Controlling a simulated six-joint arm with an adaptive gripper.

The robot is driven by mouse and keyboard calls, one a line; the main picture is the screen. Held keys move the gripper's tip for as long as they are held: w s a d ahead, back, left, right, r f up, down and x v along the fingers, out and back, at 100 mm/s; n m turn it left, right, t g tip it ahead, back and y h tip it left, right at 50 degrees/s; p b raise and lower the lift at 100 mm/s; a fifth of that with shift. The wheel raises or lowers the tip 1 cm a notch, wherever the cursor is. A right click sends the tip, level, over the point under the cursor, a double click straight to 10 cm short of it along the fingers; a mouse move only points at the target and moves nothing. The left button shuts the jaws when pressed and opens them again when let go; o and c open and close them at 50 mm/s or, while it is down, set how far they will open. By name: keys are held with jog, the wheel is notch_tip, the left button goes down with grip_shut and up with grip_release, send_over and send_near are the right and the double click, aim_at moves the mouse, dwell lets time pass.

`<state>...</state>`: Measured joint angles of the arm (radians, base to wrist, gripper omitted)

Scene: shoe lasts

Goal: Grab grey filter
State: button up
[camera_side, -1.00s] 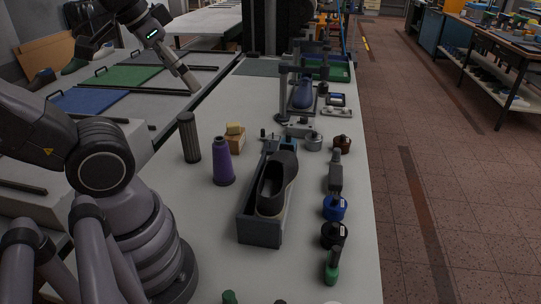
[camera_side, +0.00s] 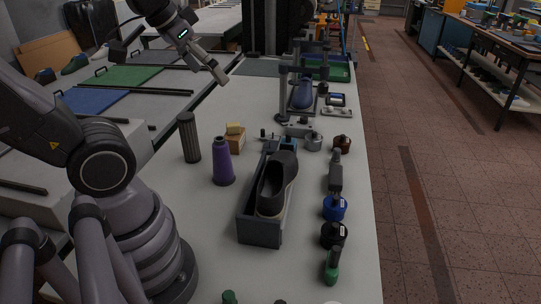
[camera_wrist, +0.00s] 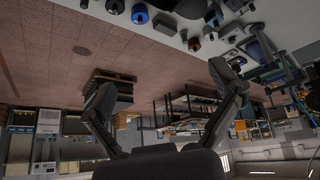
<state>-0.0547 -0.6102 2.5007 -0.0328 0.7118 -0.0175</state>
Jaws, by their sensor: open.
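The grey filter appears to be the dark grey ribbed cylinder (camera_side: 188,137), standing upright on the left part of the white worktable in the side view. I cannot make it out in the wrist view. My gripper (camera_side: 221,79) is raised over the far left part of the table, beyond the filter and apart from it. In the wrist view my gripper (camera_wrist: 163,88) has its two fingers spread wide with nothing between them.
A grey tray (camera_side: 260,232) holds a black shoe (camera_side: 277,184). Several bottles and jars line the table's right side, including a blue jar (camera_side: 334,208).

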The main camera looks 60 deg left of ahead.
jog(key=w+a+f+n+t+y, duration=0.1)
jog(key=w+a+f+n, duration=0.45)
jog(key=w, duration=0.65)
jog(key=w+a+f+n+y, duration=0.35)
jog(key=a+f, duration=0.55)
jog(key=a, duration=0.3)
jog(key=n+g+y, duration=0.3)
jog(key=n+y, duration=0.1)
jog(key=y, duration=0.4)
send_near(189, 135)
jog(key=x, duration=0.6)
jog(key=shift+s+f, duration=0.2)
jog(key=x, duration=0.7)
jog(key=shift+w+a, duration=0.1)
jog(key=shift+a, duration=0.05)
jog(key=c, duration=1.3)
jog(key=shift+c, duration=0.2)
